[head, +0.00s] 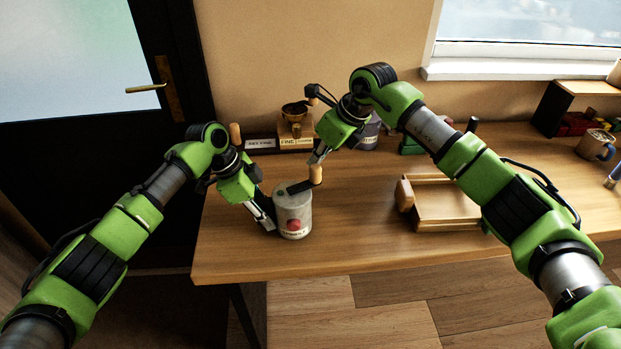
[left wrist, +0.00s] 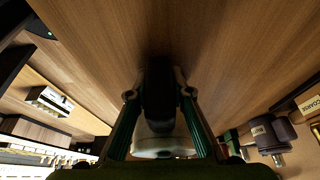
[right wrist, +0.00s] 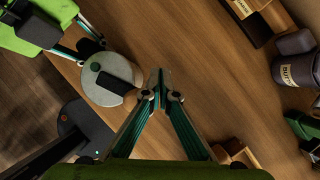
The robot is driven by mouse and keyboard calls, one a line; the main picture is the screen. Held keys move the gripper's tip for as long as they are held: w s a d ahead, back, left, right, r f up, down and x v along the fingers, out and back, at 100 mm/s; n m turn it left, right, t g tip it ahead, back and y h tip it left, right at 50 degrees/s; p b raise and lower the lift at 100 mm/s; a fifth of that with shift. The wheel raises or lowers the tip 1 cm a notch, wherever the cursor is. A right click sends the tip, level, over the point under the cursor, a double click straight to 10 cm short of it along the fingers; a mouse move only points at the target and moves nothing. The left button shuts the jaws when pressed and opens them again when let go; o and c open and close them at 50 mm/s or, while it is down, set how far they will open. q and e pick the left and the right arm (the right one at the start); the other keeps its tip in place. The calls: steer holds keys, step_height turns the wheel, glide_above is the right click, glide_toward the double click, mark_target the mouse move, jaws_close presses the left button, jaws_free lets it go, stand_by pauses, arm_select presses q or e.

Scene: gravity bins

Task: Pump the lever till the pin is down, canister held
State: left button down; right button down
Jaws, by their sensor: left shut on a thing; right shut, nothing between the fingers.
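The pale grey canister (head: 293,217) with a red mark stands upright near the table's front left. My left gripper (head: 270,222) is shut on its side, low down. In the left wrist view part of the canister (left wrist: 165,148) shows between the fingers. On the lid lie a black lever (right wrist: 114,82) and a small green round pin (right wrist: 95,67); I cannot tell how high the pin stands. The lever's tan wooden knob (head: 316,174) sticks up at its right end. My right gripper (right wrist: 160,92) is shut and empty, its tips right beside the knob; contact is unclear.
A wooden tray-like box (head: 460,205) stands to the right. Behind are a grinder (head: 295,118), labelled blocks (head: 261,143) and a grey labelled container (head: 364,138). A mug (head: 597,143) is far right. The table between canister and box is clear.

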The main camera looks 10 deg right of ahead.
mark_target(316, 175)
arm_select(q)
steer(key=shift+f, duration=0.15)
arm_select(e)
steer(key=shift+s+a, duration=0.2)
steer(key=shift+s, duration=2.7)
steer(key=shift+w, duration=0.15)
steer(key=shift+r, duration=0.1)
steer(key=shift+r, duration=1.65)
steer(key=shift+w+d+r, duration=0.1)
steer(key=shift+w+r, duration=0.2)
steer(key=shift+r, duration=0.6)
steer(key=shift+w+r, duration=0.25)
steer(key=shift+r, duration=0.6)
